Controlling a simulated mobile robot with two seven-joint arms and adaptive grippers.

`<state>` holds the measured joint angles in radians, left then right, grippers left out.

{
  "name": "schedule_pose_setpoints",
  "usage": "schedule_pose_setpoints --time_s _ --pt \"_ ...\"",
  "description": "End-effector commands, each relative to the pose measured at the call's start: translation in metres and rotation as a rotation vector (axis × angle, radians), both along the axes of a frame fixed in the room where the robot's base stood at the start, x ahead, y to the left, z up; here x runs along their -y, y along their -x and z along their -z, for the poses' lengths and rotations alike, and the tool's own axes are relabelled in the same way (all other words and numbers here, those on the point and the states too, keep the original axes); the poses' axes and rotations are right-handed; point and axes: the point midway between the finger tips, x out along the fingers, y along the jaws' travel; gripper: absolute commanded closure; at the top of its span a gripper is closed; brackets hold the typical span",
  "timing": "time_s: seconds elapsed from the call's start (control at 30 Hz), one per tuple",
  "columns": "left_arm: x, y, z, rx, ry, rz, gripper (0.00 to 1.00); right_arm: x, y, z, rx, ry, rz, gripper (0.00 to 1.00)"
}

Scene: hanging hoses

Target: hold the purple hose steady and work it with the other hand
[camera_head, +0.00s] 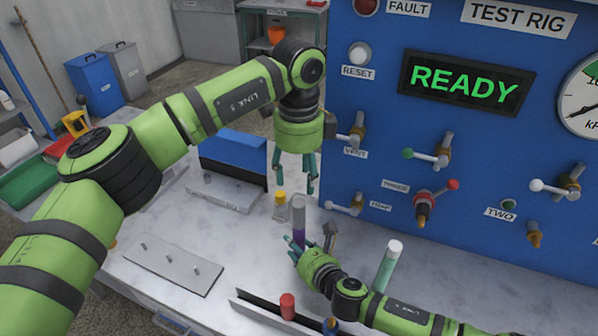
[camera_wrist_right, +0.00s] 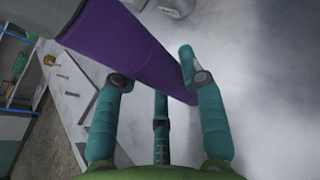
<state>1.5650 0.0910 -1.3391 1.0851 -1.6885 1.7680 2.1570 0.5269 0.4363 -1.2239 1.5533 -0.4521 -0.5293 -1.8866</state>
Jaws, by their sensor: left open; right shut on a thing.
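The purple hose (camera_head: 299,232) stands upright near the front of the blue test rig, with a grey upper end. In the right wrist view the purple hose (camera_wrist_right: 130,45) runs diagonally between the fingers. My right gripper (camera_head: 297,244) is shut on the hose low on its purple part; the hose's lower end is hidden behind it. My left gripper (camera_head: 310,184) is open and empty, pointing down above the hose's grey top and apart from it.
A green hose with a white top (camera_head: 387,268) stands to the right. A red-capped piece (camera_head: 287,304) is in front, by a dark rail. A yellow-capped bottle (camera_head: 280,207) is close behind the purple hose. Valve handles project from the test rig (camera_head: 380,110). A pegged metal plate (camera_head: 165,262) lies left.

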Motion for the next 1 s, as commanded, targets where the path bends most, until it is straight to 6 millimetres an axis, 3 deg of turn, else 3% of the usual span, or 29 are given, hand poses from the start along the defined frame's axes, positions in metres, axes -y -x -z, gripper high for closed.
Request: schedule_pose_setpoints --time_s 0.53,0.73,1.0 --pt "0.0 0.0 0.095 -0.002 -0.001 -0.001 0.44 0.0 0.0 0.0 -0.001 0.0 -0.001 0.93" --pt "0.0 0.0 0.109 0.0 0.001 -0.001 0.44 0.0 0.0 0.0 -0.001 0.0 -0.001 0.93" --pt "0.0 0.0 0.112 0.0 0.0 0.0 0.44 0.0 0.0 0.0 -0.001 0.0 -0.001 0.93"
